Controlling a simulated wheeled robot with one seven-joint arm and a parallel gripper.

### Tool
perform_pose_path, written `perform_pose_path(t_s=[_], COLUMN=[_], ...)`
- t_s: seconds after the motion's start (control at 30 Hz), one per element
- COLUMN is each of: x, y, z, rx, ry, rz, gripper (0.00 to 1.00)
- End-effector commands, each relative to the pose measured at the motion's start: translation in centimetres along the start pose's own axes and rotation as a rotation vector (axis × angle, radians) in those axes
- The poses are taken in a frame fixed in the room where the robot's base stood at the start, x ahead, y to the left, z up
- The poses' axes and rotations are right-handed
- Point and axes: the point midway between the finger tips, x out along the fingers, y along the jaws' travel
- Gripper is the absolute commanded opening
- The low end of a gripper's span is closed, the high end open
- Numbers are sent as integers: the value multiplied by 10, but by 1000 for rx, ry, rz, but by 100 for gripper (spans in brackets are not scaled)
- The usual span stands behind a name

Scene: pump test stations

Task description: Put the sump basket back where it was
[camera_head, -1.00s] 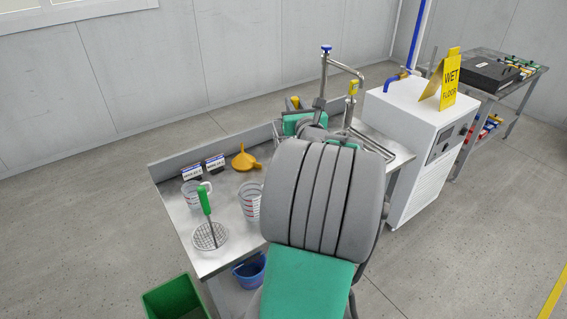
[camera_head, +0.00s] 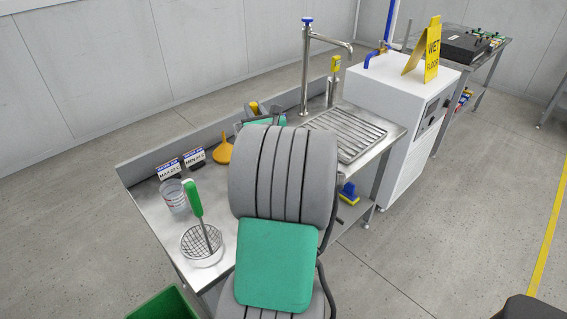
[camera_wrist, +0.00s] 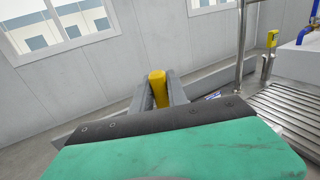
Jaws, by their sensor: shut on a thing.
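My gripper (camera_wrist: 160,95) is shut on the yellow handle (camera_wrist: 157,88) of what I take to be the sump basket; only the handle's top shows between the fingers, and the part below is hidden. In the head view, the yellow handle (camera_head: 254,107) shows just beyond my arm, over the back of the steel bench (camera_head: 150,208), left of the tap. A second wire basket (camera_head: 201,246) with a green handle (camera_head: 194,198) stands upright at the bench's left front.
A measuring jug (camera_head: 173,197), two small signs (camera_head: 182,166) and an orange funnel (camera_head: 223,152) are on the bench. A tall tap (camera_head: 306,65) rises beside a ribbed drainer (camera_head: 347,134). A white cabinet (camera_head: 400,100) bears a wet-floor sign (camera_head: 424,50). A green bin (camera_head: 165,303) is at the front.

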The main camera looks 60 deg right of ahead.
Motion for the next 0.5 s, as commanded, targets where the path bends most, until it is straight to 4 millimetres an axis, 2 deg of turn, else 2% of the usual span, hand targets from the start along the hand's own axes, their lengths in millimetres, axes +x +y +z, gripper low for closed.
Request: perform_pose_path(t_s=[0.3, 0.5], x=[0, 0], y=[-2, -2], z=[-61, -89], rx=[1, 1], ry=[-1, -1], rz=[-4, -4], gripper=[0, 0])
